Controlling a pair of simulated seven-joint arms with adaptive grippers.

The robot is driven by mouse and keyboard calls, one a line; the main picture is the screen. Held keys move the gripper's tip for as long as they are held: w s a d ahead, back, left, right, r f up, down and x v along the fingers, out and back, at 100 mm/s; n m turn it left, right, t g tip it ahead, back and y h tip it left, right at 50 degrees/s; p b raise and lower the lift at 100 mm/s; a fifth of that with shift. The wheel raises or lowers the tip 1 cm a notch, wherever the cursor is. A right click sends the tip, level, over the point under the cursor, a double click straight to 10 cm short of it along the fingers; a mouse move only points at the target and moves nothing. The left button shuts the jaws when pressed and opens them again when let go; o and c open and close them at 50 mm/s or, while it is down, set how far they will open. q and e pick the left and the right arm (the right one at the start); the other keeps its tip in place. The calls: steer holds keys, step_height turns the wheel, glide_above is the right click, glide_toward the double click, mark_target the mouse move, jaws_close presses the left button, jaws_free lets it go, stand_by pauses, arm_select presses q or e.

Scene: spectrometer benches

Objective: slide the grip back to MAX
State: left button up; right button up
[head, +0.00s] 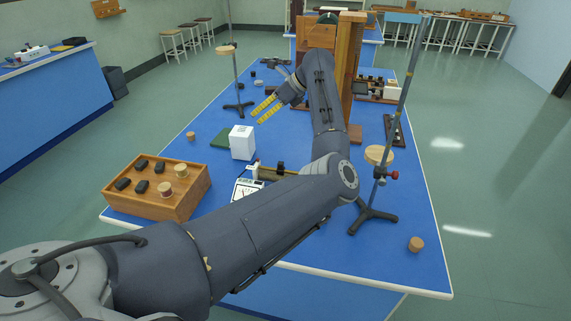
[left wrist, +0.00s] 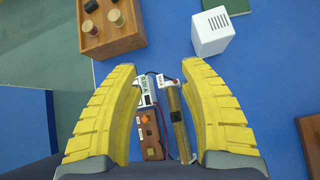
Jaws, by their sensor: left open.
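A slide device lies on the blue bench, with a brass-coloured bar (head: 268,175), a white end piece (head: 253,170) and a dark grip (head: 280,168) on the bar. In the left wrist view the bar (left wrist: 176,103) runs lengthwise, with a small white end label (left wrist: 166,79) whose print is too small to read surely. A meter (head: 246,188) with a white face sits beside it. My left gripper (head: 264,110) is open and empty, raised above the bench. In the left wrist view its yellow fingers (left wrist: 160,72) stand either side of the device, apart from it. My right gripper is out of view.
A white box (head: 242,142) and a green pad (head: 220,138) lie behind the device. A stand (head: 372,212) is at right, and a wooden tower (head: 346,70) behind. My left arm partly covers the bench.

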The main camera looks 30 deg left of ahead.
mark_target(281, 163)
arm_select(q)
steer(key=w+d+f+n+t+h, duration=0.1)
steer(key=d+f+h, duration=0.1)
steer(key=d, duration=0.4)
steer(key=w+d+f+n+h, duration=0.1)
steer(key=d+h, duration=0.1)
steer(key=d, duration=0.4)
steer(key=shift+h, duration=0.3)
steer(key=x, duration=1.7)
steer(key=shift+w+f, duration=0.1)
steer(key=shift+w, duration=0.15)
steer(key=shift+o, duration=0.2)
jaws_close()
